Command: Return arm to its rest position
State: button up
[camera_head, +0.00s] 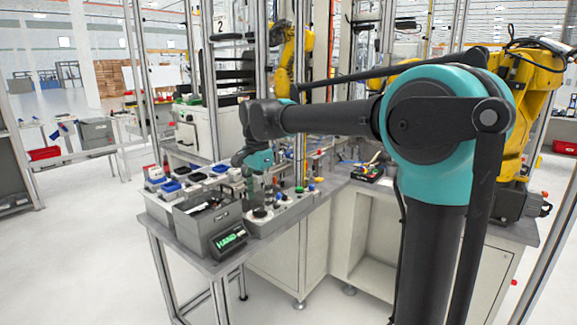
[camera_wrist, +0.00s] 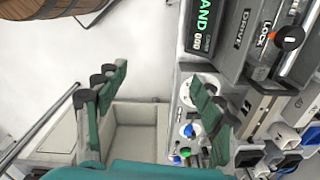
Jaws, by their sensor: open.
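My arm, black with a teal joint (camera_head: 437,112), reaches left across the head view. My gripper (camera_head: 258,188) hangs down over the workbench, close to the grey bin and the control panel. In the wrist view my gripper (camera_wrist: 158,95) shows two dark green fingers spread wide apart with nothing between them. The right finger overlaps the panel of buttons in the picture; I cannot tell whether it touches anything. The left finger shows against the pale floor and an open compartment.
A grey bin (camera_head: 190,223) and a green-lit display (camera_head: 229,240) stand at the bench's front edge. The display also shows in the wrist view (camera_wrist: 206,22). A yellow robot arm (camera_head: 293,55) stands behind. Metal posts rise nearby. The floor (camera_head: 75,250) at left is clear.

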jog(key=s+d+f+n+t, duration=0.1)
jog(key=s+d+f+n, duration=0.15)
jog(key=d+f, duration=0.45)
jog(key=s+d+f+n+t, duration=0.1)
jog(key=s+d+f+n, duration=0.3)
jog(key=d, duration=0.6)
jog(key=s+d+f+n+t, duration=0.2)
jog(key=s+d+f+n, duration=0.1)
jog(key=s+d+f, duration=0.7)
notch_tip(320, 180, down, 3)
jog(key=shift+s+d+f, duration=0.1)
jog(key=shift+s+d, duration=0.2)
jog(key=shift+s, duration=0.4)
jog(key=shift+c, duration=0.2)
